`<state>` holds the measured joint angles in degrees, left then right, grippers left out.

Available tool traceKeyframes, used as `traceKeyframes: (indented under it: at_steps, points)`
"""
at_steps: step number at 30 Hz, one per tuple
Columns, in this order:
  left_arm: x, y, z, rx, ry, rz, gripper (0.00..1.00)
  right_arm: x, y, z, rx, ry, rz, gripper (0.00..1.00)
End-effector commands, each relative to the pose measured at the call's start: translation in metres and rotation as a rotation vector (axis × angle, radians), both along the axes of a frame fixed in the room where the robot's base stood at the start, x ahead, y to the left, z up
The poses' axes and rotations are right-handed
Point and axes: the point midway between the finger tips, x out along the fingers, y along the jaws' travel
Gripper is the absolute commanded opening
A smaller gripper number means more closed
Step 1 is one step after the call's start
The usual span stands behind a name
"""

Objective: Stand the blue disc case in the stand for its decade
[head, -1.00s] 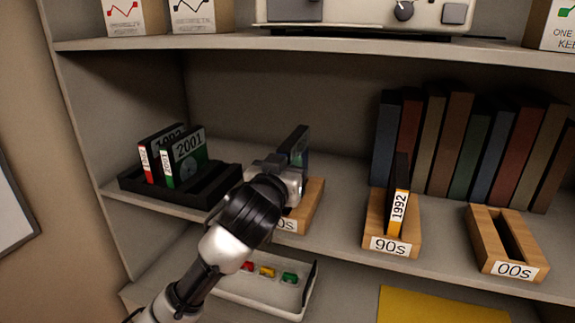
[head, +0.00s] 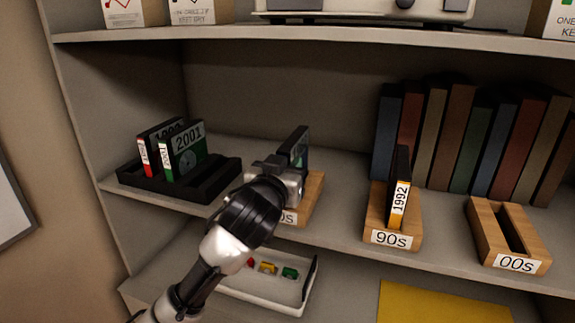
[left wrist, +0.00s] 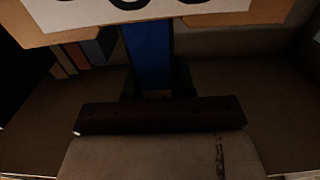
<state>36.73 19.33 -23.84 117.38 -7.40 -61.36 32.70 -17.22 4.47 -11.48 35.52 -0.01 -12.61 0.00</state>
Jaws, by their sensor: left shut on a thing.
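The blue disc case (head: 299,150) is upright in my left gripper (head: 291,181), at the leftmost wooden stand (head: 314,194). My left gripper is shut on the case. The arm covers the case's lower part and part of the stand's label, leaving "0s" readable. In the left wrist view the case shows as a blue strip (left wrist: 149,55) below the stand's white label (left wrist: 140,10). I cannot tell whether the case touches the slot's bottom. The 90s stand (head: 379,223) holds a 1992 case (head: 399,198). The 00s stand (head: 484,226) is empty. My right gripper is not in view.
A black rack (head: 215,193) at left holds a red-spined case (head: 146,157) and a green 2001 case (head: 186,153). Books (head: 462,140) stand behind the right-hand stands. A white tray (head: 255,297) and yellow sheet (head: 440,305) lie below.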

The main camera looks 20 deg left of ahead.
Motion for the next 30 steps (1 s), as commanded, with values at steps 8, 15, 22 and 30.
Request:
traceKeyframes:
  at_steps: [8,15,22,30]
  points:
    - [-0.0001,0.0,-0.0118,0.0,-0.002,0.0,0.0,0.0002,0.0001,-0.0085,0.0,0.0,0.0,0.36]
    - [-0.0001,0.0,-0.0114,0.0,-0.002,0.0,0.0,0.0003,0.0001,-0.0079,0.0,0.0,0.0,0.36]
    - [-0.0001,0.0,-0.0113,0.0,-0.002,0.0,0.36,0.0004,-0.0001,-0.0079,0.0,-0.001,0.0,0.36]
    - [-0.0001,0.0,-0.0116,0.0,-0.001,0.0,0.55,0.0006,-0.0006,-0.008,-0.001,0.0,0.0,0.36]
